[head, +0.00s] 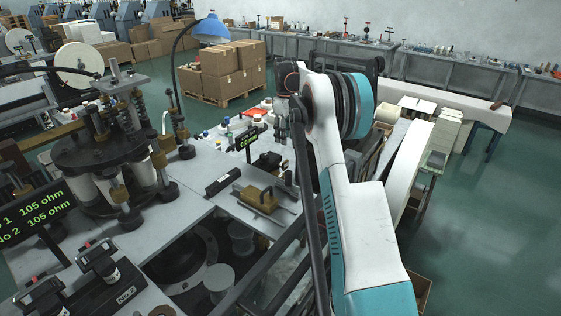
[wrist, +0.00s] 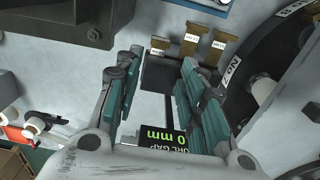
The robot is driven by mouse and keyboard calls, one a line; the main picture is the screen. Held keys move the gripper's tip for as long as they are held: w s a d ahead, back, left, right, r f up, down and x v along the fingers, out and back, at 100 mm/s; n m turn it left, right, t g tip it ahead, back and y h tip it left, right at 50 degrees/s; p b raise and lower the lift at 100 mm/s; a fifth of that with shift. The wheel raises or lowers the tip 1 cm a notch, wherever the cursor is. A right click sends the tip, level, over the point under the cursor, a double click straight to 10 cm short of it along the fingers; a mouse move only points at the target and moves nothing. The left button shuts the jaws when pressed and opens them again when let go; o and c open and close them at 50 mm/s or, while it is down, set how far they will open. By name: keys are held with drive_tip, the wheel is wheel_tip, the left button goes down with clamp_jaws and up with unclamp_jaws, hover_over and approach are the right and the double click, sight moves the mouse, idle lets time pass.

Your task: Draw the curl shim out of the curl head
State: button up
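My gripper (wrist: 162,62) is open in the wrist view, its two green-padded fingers apart with nothing visible between the pads. Beyond the fingertips, several brass tabs with small white labels, including a middle tab (wrist: 190,43), stand at a dark block (wrist: 157,76). I cannot read the labels or tell which tab, if any, is the curl shim. A display (wrist: 165,138) reading curl gap 0 mm shows low between the fingers. I cannot clearly make out the curl head. In the head view my arm hides most of that spot, and a small green-lit display (head: 247,138) stands left of it.
A round black machine (head: 105,150) stands at left on the grey bench. A brass block (head: 258,198) lies on the bench before my arm. A black ring with a number label (wrist: 232,70) is close right of my fingers. Small bottles (head: 257,120) stand behind.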

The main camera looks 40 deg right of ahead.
sight(285, 162)
wheel_tip(285, 162, down, 13)
drive_tip(key=shift+s+r, duration=0.1)
idle(0.3)
drive_tip(key=shift+c, duration=0.6)
